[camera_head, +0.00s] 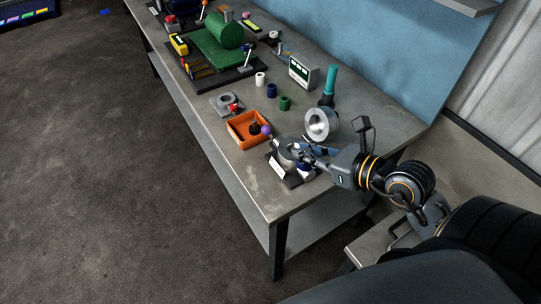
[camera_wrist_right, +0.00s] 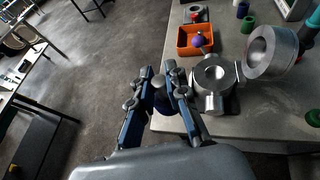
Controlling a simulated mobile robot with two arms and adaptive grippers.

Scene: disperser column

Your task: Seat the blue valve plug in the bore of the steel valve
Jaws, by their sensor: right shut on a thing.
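The steel valve (camera_wrist_right: 212,80) is a round grey body with an open bore facing up, to the right of my gripper in the wrist view. In the head view the valve (camera_head: 284,158) stands near the table's front end, partly hidden by my right gripper (camera_head: 303,156). In the wrist view my right gripper (camera_wrist_right: 163,82) is shut on a dark blue piece, the blue valve plug (camera_wrist_right: 164,104), mostly hidden by the fingers. The plug is beside the valve, apart from the bore. My left gripper is not in view.
White, navy (camera_head: 271,90) and green (camera_head: 285,103) cylinders stand farther back. The table's front left corner is bare.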

